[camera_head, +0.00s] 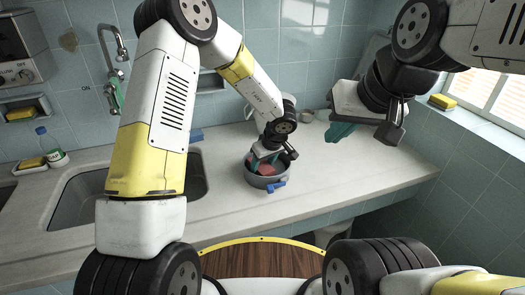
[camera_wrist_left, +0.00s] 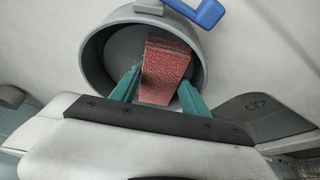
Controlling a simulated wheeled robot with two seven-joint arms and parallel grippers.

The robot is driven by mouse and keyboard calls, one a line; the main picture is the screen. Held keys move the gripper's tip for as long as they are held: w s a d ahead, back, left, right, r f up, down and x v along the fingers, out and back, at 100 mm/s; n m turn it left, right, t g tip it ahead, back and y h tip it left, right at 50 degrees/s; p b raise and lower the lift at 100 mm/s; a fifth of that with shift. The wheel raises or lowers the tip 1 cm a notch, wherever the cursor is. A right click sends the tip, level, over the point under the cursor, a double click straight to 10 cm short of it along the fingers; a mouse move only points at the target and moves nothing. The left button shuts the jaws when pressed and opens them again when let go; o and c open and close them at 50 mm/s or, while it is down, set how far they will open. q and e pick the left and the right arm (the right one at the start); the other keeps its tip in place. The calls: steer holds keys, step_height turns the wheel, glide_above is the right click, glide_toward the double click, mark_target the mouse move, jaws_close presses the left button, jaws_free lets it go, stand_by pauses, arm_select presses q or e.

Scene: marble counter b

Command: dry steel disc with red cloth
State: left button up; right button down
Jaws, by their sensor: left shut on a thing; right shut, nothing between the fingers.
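A round grey steel pan (camera_head: 259,184) with a raised wall and blue handles stands on the counter; I see no flat disc apart from it. In the left wrist view the pan (camera_wrist_left: 95,62) shows its grey floor, with small pale specks near one finger. My left gripper (camera_head: 268,160) reaches down into the pan, its teal fingers shut on the red cloth (camera_wrist_left: 166,62). The cloth looks like a thick textured block and lies over the pan's floor; firm contact cannot be told. My right gripper (camera_head: 340,131) is shut and empty above the counter to the right.
A sink (camera_head: 85,196) is sunk into the counter at left, with a tap (camera_head: 115,50) above. A soap bottle (camera_head: 50,147) and sponge (camera_head: 31,163) stand at far left. A yellow sponge (camera_head: 443,101) lies on the window sill. The counter right of the pan is clear.

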arm_select(q)
steer(key=shift+d, duration=0.15)
